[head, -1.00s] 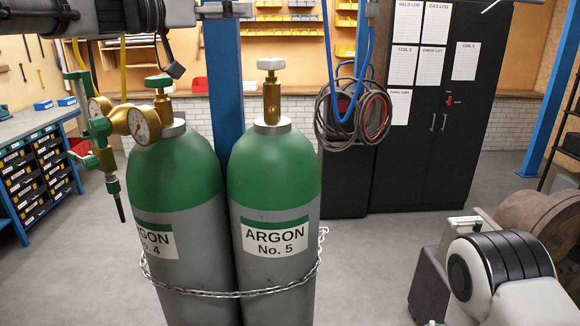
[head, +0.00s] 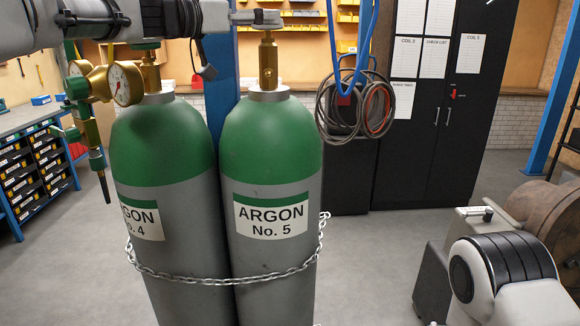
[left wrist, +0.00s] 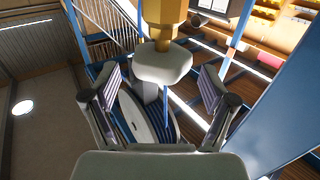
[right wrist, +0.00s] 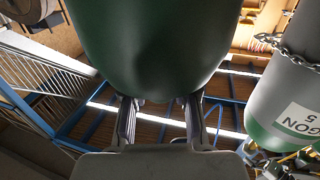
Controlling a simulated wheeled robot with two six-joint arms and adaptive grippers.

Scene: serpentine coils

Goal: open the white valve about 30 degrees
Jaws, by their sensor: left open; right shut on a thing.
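The white valve (left wrist: 163,65) is a pale rounded knob on the brass stem (head: 267,60) of the green and grey cylinder marked ARGON No. 5 (head: 270,150). In the left wrist view it sits between the fingertips of my left gripper (left wrist: 160,75), which is open with a gap on each side. In the head view my left gripper (head: 256,18) reaches in from the left at the valve's height and partly hides it. My right gripper (right wrist: 158,112) is shut on a dark green rounded thing (right wrist: 150,50), which fills the top of the right wrist view and hides the grip.
The ARGON No. 4 cylinder (head: 160,135) stands close on the left, with a brass gauge regulator (head: 100,88) on it. A chain (head: 200,278) wraps both cylinders. A hose coil (head: 355,108) hangs behind, beside a black cabinet (head: 440,150).

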